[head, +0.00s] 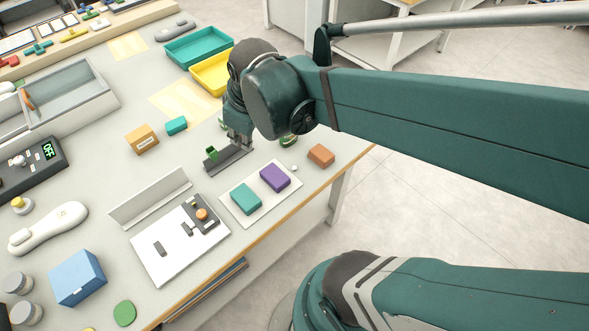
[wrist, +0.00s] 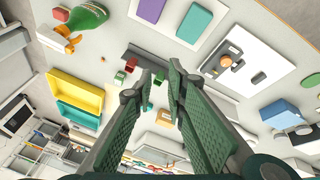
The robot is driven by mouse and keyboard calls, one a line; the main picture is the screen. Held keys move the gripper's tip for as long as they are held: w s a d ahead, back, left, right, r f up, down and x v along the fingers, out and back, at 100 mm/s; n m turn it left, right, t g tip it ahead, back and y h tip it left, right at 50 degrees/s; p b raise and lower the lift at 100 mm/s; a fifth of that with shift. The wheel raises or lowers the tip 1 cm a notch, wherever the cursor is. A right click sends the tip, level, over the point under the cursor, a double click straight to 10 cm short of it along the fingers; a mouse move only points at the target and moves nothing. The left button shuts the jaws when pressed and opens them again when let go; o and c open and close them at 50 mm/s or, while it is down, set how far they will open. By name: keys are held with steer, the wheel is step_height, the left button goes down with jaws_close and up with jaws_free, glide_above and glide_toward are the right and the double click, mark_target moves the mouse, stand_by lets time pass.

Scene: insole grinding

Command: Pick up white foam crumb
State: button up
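A tiny white lump (head: 294,168), which looks like the foam crumb, lies on the table in the head view. It is between the white plate's right corner and the orange-brown block. I cannot make it out in the wrist view. My gripper (head: 240,142) points down over the table, to the left of the lump and behind the purple block, beside a dark grey holder. In the wrist view my gripper (wrist: 161,70) has its two green fingers apart with nothing between them. Its height above the table is hard to tell.
A white plate (head: 287,193) carries a purple block (head: 275,177) and a teal block (head: 246,198). An orange-brown block (head: 321,155) sits near the table edge. The dark holder (head: 222,165) has a green piece. A green bottle (wrist: 88,18) lies near the gripper. Yellow (head: 212,72) and teal trays stand behind.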

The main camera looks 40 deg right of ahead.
steer(key=w+d+f+n+g, duration=0.25)
steer(key=d+f+n, duration=0.35)
steer(key=d+f, duration=0.3)
steer(key=n+g+y+b, duration=0.2)
steer(key=n+g, duration=0.1)
steer(key=n, duration=0.2)
glide_toward(295, 167)
steer(key=shift+w+a+f, duration=0.1)
steer(key=shift+f, duration=0.05)
steer(key=shift+a+f, duration=0.15)
steer(key=shift+f, duration=1.15)
steer(key=shift+f, duration=0.15)
steer(key=shift+s+a+f+b, duration=0.15)
steer(key=shift+f+b, duration=0.1)
steer(key=shift+f, duration=0.55)
steer(key=shift+s+a+f+b, duration=0.15)
steer(key=shift+f+b, duration=0.1)
steer(key=shift+f, duration=0.55)
steer(key=shift+s+a+f+b, duration=0.15)
steer(key=shift+f+b, duration=0.1)
steer(key=shift+f, duration=0.55)
steer(key=shift+d, duration=0.1)
